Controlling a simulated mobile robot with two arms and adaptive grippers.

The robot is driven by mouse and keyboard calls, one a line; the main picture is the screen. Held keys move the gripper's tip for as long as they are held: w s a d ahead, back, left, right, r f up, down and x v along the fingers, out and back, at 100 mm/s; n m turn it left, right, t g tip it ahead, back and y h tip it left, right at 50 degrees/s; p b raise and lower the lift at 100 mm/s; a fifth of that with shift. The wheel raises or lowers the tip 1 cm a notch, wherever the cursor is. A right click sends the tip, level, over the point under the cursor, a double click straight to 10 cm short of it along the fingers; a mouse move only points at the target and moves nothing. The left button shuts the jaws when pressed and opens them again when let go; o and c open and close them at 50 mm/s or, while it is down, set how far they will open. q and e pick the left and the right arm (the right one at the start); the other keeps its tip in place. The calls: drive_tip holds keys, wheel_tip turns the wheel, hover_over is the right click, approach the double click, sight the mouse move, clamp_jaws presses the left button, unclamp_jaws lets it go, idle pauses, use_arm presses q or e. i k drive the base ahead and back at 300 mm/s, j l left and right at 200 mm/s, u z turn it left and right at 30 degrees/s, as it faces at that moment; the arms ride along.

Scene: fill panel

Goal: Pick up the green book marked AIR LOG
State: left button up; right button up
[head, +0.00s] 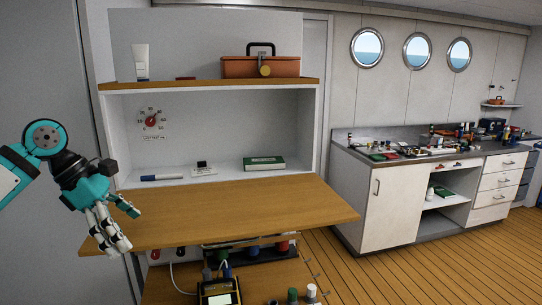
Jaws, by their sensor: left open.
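A green book (264,163) lies flat on the white inner shelf of the wall cabinet, toward its right side, with pale page edges facing me. Its lettering is too small to read. My left gripper (122,230) is at the left, in front of the left end of the wooden fold-down board. It is open and empty, fingers pointing down, well left of the book and apart from it. My right gripper is not in view.
A blue-and-white marker (162,178) and a small white block (203,169) lie left of the book. The wooden board (240,212) juts out below, bare. A toolbox (260,66) stands above. Another green item (442,193) sits in the right counter's open shelf (440,203).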

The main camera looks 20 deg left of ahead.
sight(276, 163)
drive_tip(key=i, duration=1.45)
